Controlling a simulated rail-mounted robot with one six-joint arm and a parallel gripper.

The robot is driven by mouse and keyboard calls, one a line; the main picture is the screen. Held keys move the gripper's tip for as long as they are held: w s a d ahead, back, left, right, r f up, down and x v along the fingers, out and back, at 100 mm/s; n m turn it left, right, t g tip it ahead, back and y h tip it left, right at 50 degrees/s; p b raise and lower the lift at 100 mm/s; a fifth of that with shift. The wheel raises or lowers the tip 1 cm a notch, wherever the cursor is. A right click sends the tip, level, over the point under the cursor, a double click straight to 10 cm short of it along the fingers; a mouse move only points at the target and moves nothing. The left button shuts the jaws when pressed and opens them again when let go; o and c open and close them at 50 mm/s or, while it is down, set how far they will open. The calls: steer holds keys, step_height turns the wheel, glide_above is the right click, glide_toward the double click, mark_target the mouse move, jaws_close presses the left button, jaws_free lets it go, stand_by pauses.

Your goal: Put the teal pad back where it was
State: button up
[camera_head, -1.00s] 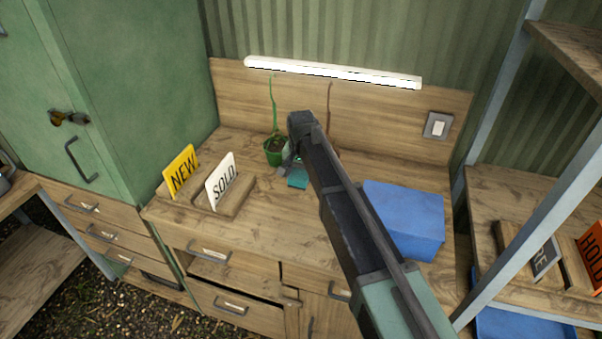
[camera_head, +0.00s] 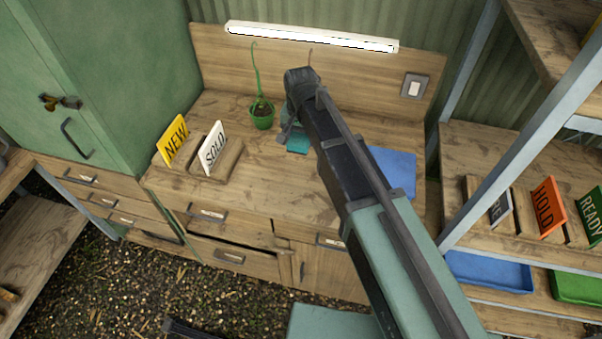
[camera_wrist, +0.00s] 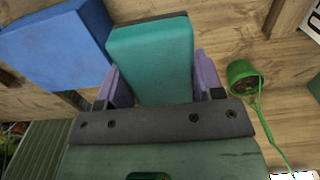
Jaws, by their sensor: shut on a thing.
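The teal pad (camera_wrist: 152,62) is a flat block with a dark underside edge. In the wrist view it sits between the two purple fingers of my gripper (camera_wrist: 160,88), which is shut on it. In the head view a part of the teal pad (camera_head: 298,142) shows beside the end of my arm, over the wooden bench. My arm hides the rest of the pad and most of the gripper there. I cannot tell whether the pad touches the bench top.
A blue box (camera_head: 393,172) stands right of my arm on the bench (camera_head: 240,185). A green potted plant (camera_head: 262,115) stands close on the left. NEW (camera_head: 172,140) and SOLD (camera_head: 213,147) signs stand in wooden holders farther left. A shelf (camera_head: 480,160) with more signs is on the right.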

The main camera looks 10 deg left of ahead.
mark_target(302, 189)
steer(key=shift+s+d+r, duration=0.1)
steer(key=shift+s+d, duration=0.4)
steer(key=shift+s, duration=0.4)
step_height(302, 189, down, 21)
steer(key=b, duration=2.1)
steer(key=shift+w+a, duration=0.1)
steer(key=shift+r, duration=0.35)
steer(key=shift+f, duration=0.25)
steer(key=o, duration=1)
steer(key=shift+r, duration=0.1)
step_height(302, 189, up, 12)
steer(key=p, duration=1.2)
steer(key=shift+r, duration=0.15)
